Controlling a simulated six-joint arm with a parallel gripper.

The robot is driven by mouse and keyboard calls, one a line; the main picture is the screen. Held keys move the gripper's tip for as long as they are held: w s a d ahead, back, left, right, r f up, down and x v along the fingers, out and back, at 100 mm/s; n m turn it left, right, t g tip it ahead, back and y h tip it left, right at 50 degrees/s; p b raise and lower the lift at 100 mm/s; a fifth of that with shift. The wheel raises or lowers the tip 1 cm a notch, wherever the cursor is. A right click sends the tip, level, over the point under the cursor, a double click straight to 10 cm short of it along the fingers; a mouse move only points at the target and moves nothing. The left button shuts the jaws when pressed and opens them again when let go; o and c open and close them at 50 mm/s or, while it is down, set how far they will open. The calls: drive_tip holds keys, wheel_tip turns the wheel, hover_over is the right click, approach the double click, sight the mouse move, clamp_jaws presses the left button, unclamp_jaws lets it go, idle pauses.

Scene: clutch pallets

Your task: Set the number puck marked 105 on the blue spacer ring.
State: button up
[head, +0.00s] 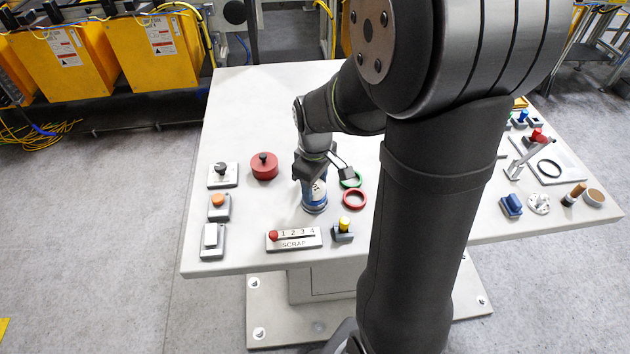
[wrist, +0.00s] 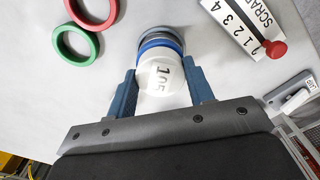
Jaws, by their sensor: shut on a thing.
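The white number puck marked 105 (wrist: 158,76) is between the two blue fingers of my gripper (wrist: 160,88) in the wrist view, and the gripper is shut on it. The blue spacer ring (wrist: 160,43) shows just beyond the puck, in line with it, with a grey round part (wrist: 165,32) beyond that. I cannot tell whether puck and ring touch. In the head view my gripper (head: 314,185) points down over the table's left half. The ring (head: 314,208) shows at its lower end, and the puck is partly hidden by the fingers.
A green ring (head: 352,180) and a red ring (head: 355,199) lie close to the right of my gripper. A red round pot (head: 264,166) stands to its left. The SCRAP counter block (head: 294,239) and a yellow button (head: 344,225) stand in front. Several switches line the table's left edge.

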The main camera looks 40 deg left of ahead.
sight(315, 186)
drive_tip(key=shift+f, duration=0.15)
drive_tip(key=o, duration=0.7)
drive_tip(key=shift+c, duration=0.2)
wheel_tip(315, 186, up, 11)
idle(0.5)
wheel_tip(315, 186, down, 8)
drive_tip(key=shift+f, duration=0.25)
idle(0.5)
